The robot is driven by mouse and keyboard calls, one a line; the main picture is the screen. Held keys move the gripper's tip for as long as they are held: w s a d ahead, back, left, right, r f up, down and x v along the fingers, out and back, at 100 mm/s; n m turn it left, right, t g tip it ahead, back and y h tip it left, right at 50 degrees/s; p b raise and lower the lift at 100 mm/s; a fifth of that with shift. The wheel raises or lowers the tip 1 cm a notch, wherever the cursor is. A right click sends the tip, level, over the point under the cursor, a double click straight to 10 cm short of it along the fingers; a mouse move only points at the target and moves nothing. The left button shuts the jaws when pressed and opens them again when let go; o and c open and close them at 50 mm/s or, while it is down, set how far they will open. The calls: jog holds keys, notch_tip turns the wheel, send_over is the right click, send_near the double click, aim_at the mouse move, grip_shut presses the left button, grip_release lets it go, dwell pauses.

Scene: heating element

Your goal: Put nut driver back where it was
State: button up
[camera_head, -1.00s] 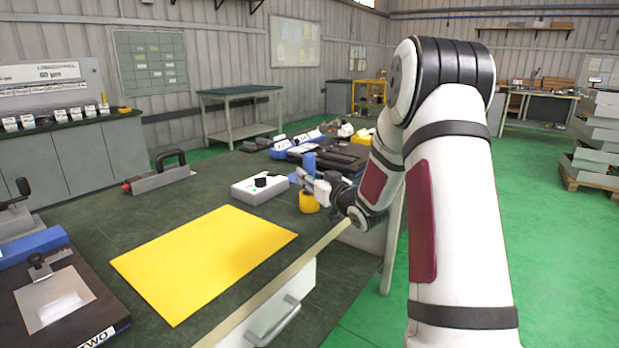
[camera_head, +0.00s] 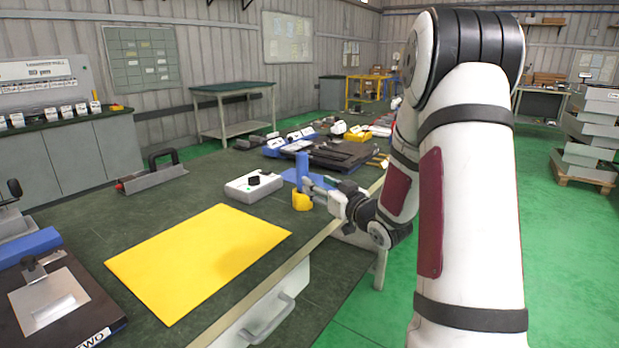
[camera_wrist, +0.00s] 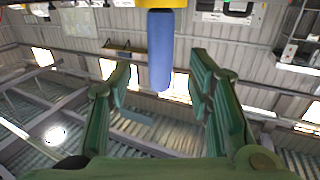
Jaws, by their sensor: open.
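The nut driver shows as a blue handle (camera_head: 302,166) standing upright in a yellow holder (camera_head: 302,201) near the right edge of the workbench. In the wrist view the picture is inverted, and the blue handle (camera_wrist: 160,55) hangs down from the yellow holder (camera_wrist: 160,3) at the top. The driver's shaft is hidden. My gripper (camera_head: 314,190) is just right of the handle. In the wrist view its green fingers (camera_wrist: 161,72) are spread wide, with clear gaps on both sides of the handle. Nothing is held.
A white box with a black knob (camera_head: 254,183) stands left of the holder. A yellow sheet (camera_head: 200,260) lies in front on the bench. Black and blue equipment (camera_head: 335,153) sits behind. A black-handled grey tool (camera_head: 152,177) is farther left.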

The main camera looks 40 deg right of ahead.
jog(key=s+a+g, duration=0.5)
jog(key=s+a, duration=0.4)
jog(key=s, duration=0.4)
jog(key=s+a+r+g, duration=0.1)
jog(key=s+a+g, duration=0.5)
jog(key=s, duration=0.8)
jog(key=s+a+r+g+y, duration=0.1)
jog(key=s+a+g, duration=0.4)
jog(key=s+a, duration=0.7)
jog(key=shift+s+g, duration=0.4)
jog(key=shift+s, duration=0.35)
jog(key=shift+r, duration=0.1)
notch_tip(320, 180, up, 18)
jog(key=t+p, duration=0.3)
jog(key=p, duration=1.3)
jog(key=shift+n, duration=0.3)
